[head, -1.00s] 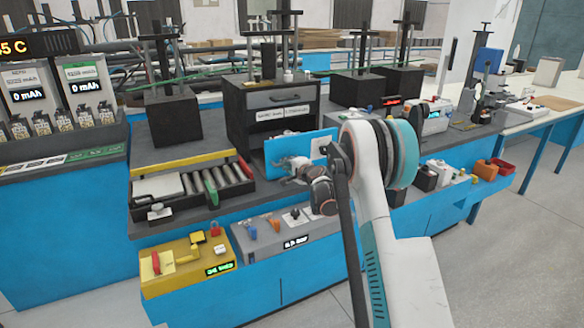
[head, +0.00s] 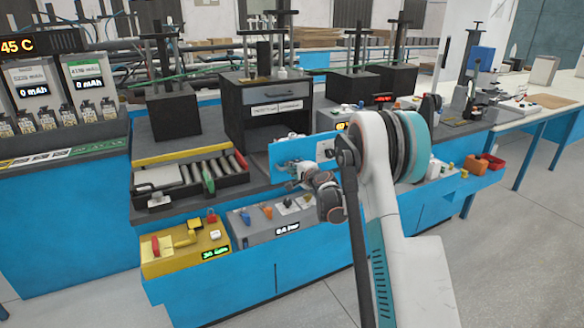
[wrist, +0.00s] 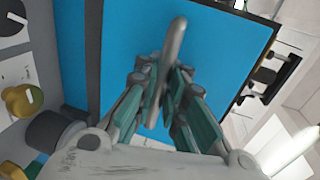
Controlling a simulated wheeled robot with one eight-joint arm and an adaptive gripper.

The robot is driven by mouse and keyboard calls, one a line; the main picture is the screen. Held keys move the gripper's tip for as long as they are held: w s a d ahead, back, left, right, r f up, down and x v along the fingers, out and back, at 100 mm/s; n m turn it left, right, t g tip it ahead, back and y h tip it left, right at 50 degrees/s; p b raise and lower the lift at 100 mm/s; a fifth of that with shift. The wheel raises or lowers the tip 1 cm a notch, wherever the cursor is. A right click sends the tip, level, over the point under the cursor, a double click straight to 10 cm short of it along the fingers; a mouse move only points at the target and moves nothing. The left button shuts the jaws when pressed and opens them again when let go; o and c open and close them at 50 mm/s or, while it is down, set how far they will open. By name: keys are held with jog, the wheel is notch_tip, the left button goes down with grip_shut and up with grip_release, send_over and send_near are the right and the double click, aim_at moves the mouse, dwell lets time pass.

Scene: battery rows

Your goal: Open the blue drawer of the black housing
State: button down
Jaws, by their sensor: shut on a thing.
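The black housing (head: 238,115) stands on the bench, with a grey panel and a white label strip above a dark opening. The blue drawer (head: 283,152) stands out from this opening, its flat front well forward of the housing. The blue front fills much of the wrist view (wrist: 118,45). My gripper (head: 292,170) is at the drawer front. In the wrist view, my gripper (wrist: 163,88) is shut on the grey bar handle (wrist: 175,45), which runs between its fingers. My arm hides the right part of the drawer in the head view.
A roller tray (head: 190,180) lies left of the drawer. A yellow control box (head: 185,247) and a grey control box (head: 265,218) with knobs sit along the bench's front, below the drawer. Black press blocks (head: 172,115) flank the housing. The floor in front is clear.

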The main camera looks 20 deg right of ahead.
jog(key=c, duration=1.7)
grip_release()
jog(key=shift+s, duration=0.15)
jog(key=v, duration=1.1)
jog(key=shift+s+r, duration=0.1)
jog(key=shift+s, duration=0.25)
